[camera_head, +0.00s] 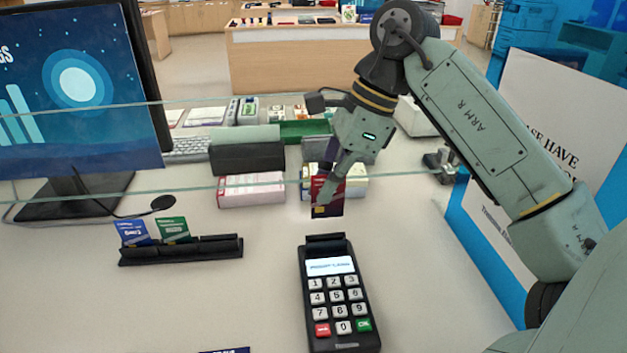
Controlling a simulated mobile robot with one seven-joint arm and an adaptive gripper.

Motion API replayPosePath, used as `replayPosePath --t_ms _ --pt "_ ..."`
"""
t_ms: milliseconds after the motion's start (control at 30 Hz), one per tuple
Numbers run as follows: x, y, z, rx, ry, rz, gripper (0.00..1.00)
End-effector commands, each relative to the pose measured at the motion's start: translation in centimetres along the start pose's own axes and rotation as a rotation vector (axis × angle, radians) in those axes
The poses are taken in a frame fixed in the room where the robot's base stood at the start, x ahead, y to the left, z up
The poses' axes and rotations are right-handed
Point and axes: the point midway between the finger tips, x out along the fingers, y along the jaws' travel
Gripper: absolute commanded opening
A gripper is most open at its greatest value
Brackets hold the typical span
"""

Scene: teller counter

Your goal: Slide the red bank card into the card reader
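The red bank card (328,208) is upright, with its gold chip showing near its lower left. My gripper (328,185) is shut on the card's upper part and partly hides it. The card hangs above and just beyond the card reader (317,288), with a visible gap between them. The black reader lies on the counter, its lit screen and keypad facing me. Its slot at the top end (325,240) is hard to make out.
A black card holder (185,250) with a blue card (133,232) and a green card (174,229) stands to the left. A glass edge (90,194) crosses the counter. Boxes (251,189) stand behind the card, a monitor (75,90) at left, a sign (545,130) at right.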

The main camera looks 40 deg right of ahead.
Motion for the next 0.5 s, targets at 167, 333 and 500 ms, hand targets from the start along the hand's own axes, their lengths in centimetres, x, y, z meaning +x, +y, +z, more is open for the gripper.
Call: replayPosePath --t_ms 167,333,500 --pt "0.7 0.0 -0.3 0.000 0.001 0.000 0.00" --pt "1.5 0.0 -0.6 0.000 0.001 0.001 0.00" --pt "2.3 0.0 -0.9 0.000 0.001 0.001 0.00"
